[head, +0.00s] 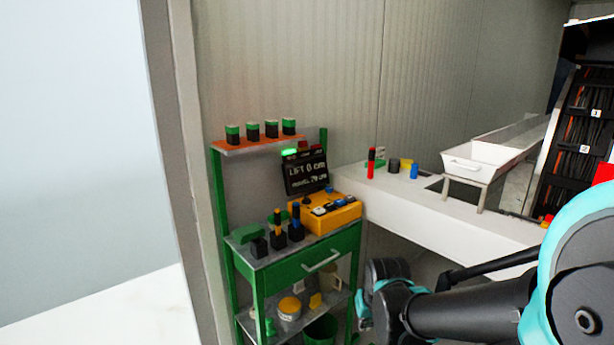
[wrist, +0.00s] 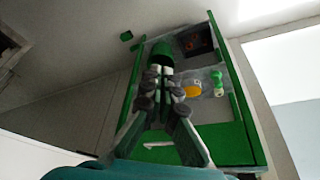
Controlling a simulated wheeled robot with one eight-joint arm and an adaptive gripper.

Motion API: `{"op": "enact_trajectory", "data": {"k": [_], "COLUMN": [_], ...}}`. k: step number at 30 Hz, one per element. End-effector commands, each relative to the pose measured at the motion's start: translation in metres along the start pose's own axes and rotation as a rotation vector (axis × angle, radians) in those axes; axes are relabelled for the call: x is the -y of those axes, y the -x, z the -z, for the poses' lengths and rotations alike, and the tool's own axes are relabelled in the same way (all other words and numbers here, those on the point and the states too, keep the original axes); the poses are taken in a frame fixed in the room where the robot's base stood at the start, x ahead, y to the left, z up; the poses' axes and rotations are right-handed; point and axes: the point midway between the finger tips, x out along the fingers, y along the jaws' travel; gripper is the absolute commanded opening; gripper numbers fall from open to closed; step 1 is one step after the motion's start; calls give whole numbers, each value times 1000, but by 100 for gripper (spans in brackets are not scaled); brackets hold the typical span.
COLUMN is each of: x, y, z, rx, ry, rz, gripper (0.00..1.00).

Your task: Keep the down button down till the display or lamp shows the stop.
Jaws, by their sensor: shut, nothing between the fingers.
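The yellow control box (head: 325,212) sits on the top of a green cart, with several small buttons and knobs on its face. I cannot tell which one is the down button. Behind it stands a dark display (head: 306,174) reading "LIFT 0 cm", with a smaller, hard-to-read line below. A green lamp (head: 289,152) glows above the display; the reddish lamps beside it look dark. My gripper (head: 366,304) is low in front of the cart's right side, below and apart from the control box. In the wrist view my gripper (wrist: 160,72) is shut and empty, pointing toward the cart.
The green cart (head: 312,262) has a drawer handle, tool holders on top and a cluttered lower shelf. A white bench (head: 440,218) stands to the right with small items and a metal trough (head: 490,155). A dark cable cabinet (head: 582,115) is far right.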

Motion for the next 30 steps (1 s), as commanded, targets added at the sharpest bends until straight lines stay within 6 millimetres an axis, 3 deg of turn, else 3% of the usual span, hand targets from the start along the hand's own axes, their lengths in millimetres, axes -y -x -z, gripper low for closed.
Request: {"op": "enact_trajectory", "data": {"k": [24,28,30], "x": [0,-1,-2], "y": [0,3,6], "z": [1,17,36], "rx": [-1,-12,-24], "ry": [1,18,37], "rz": [0,-8,-17], "gripper": [0,0,0]}}
